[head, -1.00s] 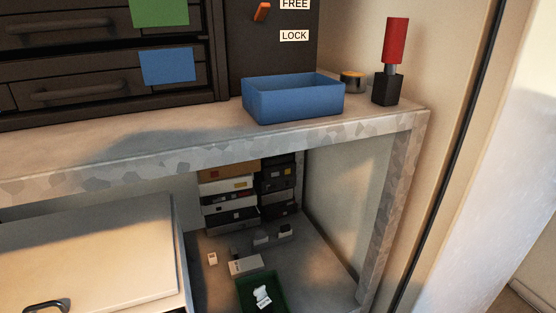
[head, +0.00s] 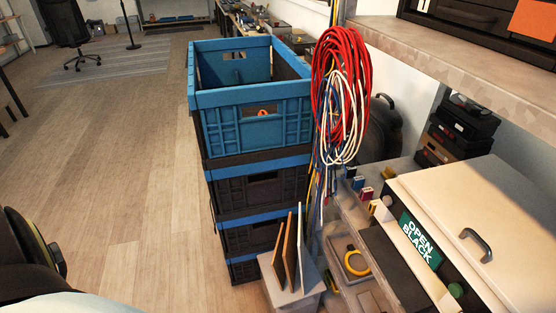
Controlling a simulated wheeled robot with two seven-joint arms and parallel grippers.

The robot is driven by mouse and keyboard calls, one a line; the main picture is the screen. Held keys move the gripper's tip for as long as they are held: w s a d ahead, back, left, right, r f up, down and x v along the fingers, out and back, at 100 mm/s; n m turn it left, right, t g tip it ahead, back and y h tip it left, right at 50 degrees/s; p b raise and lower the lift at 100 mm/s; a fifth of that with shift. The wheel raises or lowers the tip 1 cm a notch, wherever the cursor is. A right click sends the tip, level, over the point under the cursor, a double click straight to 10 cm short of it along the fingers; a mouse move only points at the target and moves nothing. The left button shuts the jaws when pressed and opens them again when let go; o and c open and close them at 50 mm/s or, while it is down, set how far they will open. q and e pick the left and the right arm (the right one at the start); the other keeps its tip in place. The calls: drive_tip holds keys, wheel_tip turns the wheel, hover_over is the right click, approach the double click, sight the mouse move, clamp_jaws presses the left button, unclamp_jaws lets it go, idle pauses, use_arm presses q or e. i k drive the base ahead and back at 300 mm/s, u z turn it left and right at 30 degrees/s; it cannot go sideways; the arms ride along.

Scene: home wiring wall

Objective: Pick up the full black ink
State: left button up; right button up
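No full black ink can be made out for certain in the head view. A few small coloured pieces, blue, red and yellow (head: 367,193), stand in a row beside the white-lidded machine (head: 455,215); they are too small to identify. A dark piece near the blue one is also too small to tell. A green label reading "OPEN BLACK" (head: 420,240) is on the machine's front. The lid with a grey handle is down. Neither of my grippers is in view.
Stacked blue and dark crates (head: 250,130) stand in the middle, the top one open. Red and white cable coils (head: 342,90) hang to their right. Thin boards (head: 288,250) stand upright at the front. A shelf overhangs the upper right. The floor on the left is open.

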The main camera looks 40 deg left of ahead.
sight(351, 172)
drive_tip(key=u, duration=0.55)
drive_tip(key=k, duration=0.95)
drive_tip(key=z, duration=0.25)
drive_tip(key=i, duration=0.3)
drive_tip(key=z, duration=0.15)
